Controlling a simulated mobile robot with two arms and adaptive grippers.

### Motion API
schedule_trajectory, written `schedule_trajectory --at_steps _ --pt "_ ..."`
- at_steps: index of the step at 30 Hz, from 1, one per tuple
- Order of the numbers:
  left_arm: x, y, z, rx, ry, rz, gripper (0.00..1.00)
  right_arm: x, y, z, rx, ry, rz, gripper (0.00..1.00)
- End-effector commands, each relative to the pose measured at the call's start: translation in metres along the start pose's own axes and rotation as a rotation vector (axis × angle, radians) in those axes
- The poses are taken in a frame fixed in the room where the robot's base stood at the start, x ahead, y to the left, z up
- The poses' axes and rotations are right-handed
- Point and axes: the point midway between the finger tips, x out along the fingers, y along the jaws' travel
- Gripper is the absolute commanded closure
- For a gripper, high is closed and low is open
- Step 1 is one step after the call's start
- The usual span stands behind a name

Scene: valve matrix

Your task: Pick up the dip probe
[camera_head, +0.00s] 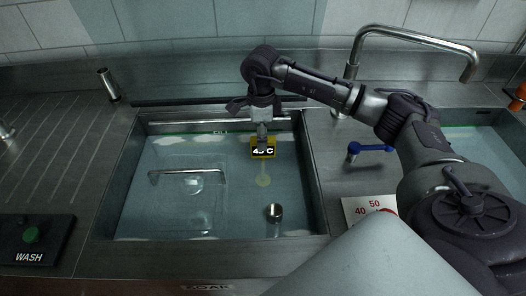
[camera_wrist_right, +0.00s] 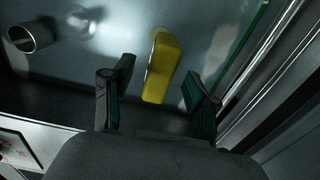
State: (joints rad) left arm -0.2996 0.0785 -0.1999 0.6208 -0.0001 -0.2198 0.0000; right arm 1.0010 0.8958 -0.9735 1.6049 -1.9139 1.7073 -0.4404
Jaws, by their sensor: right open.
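The dip probe (camera_head: 263,152) has a yellow body with a dark display that appears to read 45 °C. It stands over the water in the middle sink, and a pale patch shows below it. My right gripper (camera_head: 258,108) is above the probe in the head view, pointing down. In the right wrist view the gripper (camera_wrist_right: 150,84) is open, and the yellow probe body (camera_wrist_right: 162,66) shows between and beyond its two fingers. I cannot tell whether the fingers touch it. My left gripper is out of view.
The sink (camera_head: 320,207) holds water, a clear tray (camera_head: 187,203) and a small metal cup (camera_head: 273,212). A curved faucet (camera_head: 415,37) and blue-handled valve (camera_head: 371,148) stand to the right. A number card (camera_head: 357,208) lies near the right rim. A WASH button panel (camera_head: 40,240) is at left.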

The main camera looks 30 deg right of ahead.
Motion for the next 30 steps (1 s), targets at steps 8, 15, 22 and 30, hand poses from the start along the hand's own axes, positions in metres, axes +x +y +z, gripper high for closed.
schedule_trajectory --at_steps 8,15,22,30 --pt "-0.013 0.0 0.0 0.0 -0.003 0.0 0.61 0.037 -0.001 -0.005 0.0 0.002 0.005 0.42" --pt "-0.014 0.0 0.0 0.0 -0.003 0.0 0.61 0.052 -0.001 -0.004 -0.001 0.001 0.001 0.42" --pt "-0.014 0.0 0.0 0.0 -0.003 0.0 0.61 0.052 -0.001 -0.004 -0.001 0.0 0.001 0.55" --pt "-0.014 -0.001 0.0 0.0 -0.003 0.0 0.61 0.052 -0.002 -0.004 0.0 0.0 0.001 1.0"
